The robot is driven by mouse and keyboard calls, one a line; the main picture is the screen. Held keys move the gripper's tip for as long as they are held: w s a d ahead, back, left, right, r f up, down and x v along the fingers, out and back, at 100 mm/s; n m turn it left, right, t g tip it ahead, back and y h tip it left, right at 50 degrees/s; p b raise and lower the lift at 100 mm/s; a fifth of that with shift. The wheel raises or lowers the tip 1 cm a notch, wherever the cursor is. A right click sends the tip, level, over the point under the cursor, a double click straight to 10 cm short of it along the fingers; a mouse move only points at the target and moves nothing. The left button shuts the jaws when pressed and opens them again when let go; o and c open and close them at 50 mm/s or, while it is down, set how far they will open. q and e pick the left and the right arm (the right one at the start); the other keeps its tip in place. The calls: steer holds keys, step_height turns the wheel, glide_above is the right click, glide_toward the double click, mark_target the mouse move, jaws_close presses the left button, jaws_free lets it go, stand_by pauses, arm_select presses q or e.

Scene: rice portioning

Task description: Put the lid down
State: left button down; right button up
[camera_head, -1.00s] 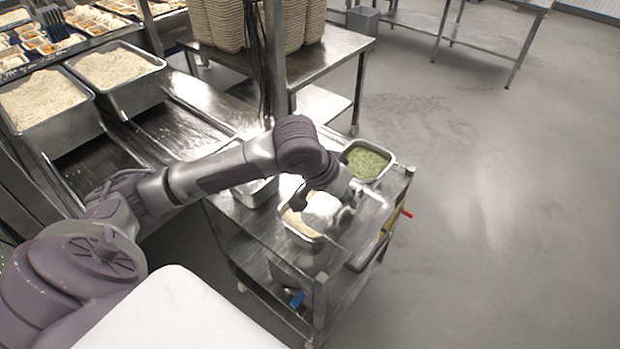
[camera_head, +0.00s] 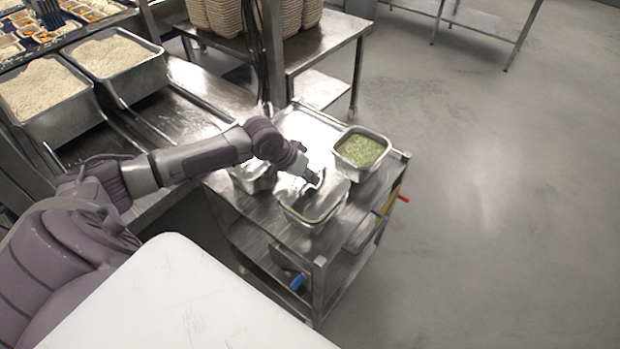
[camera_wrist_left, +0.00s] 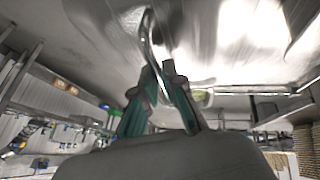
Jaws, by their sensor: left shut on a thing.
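My left gripper (camera_head: 314,181) is shut on the handle of a shiny metal lid (camera_head: 328,193). The lid is over the middle metal container (camera_head: 312,221) on the steel cart. I cannot tell whether the lid touches the container rim. In the left wrist view, the green fingers (camera_wrist_left: 165,80) close around the thin handle, and the lid's reflective surface (camera_wrist_left: 215,35) fills the top. The container's contents are mostly hidden. My right gripper is not in view.
The steel cart (camera_head: 225,203) also holds a container of green food (camera_head: 360,150) behind right and another metal container (camera_head: 250,178) at left. Its back top is clear. Large rice bins (camera_head: 45,92) stand on the counter at left. Open floor lies right.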

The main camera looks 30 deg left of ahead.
mark_target(312, 186)
arm_select(q)
steer(key=shift+w+a+f, duration=0.1)
steer(key=shift+w+f, duration=0.05)
steer(key=shift+f, duration=0.75)
steer(key=shift+f, duration=0.1)
steer(key=shift+f, duration=0.1)
steer(key=shift+f, duration=0.4)
steer(key=c, duration=1.3)
jaws_free()
steer(key=shift+o, duration=0.2)
